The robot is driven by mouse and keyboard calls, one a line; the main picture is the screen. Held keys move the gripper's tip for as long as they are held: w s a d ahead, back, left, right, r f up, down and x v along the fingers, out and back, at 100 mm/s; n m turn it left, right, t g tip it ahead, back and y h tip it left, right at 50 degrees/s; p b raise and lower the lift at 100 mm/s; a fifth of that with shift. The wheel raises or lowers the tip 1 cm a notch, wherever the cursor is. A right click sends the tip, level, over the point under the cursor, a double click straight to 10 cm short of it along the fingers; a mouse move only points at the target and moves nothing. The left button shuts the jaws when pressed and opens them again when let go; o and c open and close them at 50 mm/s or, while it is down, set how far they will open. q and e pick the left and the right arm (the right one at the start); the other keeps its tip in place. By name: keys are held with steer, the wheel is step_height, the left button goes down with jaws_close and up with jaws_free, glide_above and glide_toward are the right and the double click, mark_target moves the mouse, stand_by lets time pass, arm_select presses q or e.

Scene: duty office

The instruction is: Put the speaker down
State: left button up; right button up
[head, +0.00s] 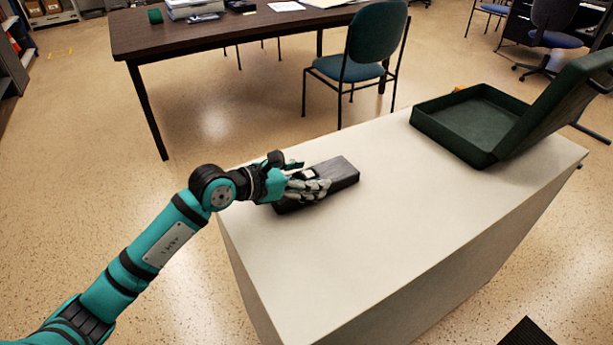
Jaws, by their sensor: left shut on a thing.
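The speaker (342,173) is a dark, flat, oblong block at the left end of the white counter (385,240). My left gripper (318,187) comes in from the left and is shut on the speaker, with its grey fingers over the near left part of it. The fingers hide part of the speaker. It is low over the counter top, and I cannot tell whether its underside touches the surface. My right gripper is not in view.
An open dark green box (470,122) with its lid raised stands at the counter's far right. The counter's middle and near part are clear. Behind are a dark wooden table (250,30) and a green chair (376,42).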

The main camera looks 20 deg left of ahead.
arm_select(q)
steer(key=o, duration=1.7)
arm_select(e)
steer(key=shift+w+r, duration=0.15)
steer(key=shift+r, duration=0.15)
arm_select(q)
steer(key=shift+s+r, duration=0.1)
steer(key=v, duration=0.6)
steer(key=shift+s+a, duration=0.3)
steer(key=v, duration=0.4)
steer(key=shift+s+a+r, duration=0.15)
steer(key=shift+s+r, duration=0.05)
steer(key=shift+s, duration=0.05)
steer(key=shift+s+a+r, duration=0.1)
steer(key=shift+r, duration=0.05)
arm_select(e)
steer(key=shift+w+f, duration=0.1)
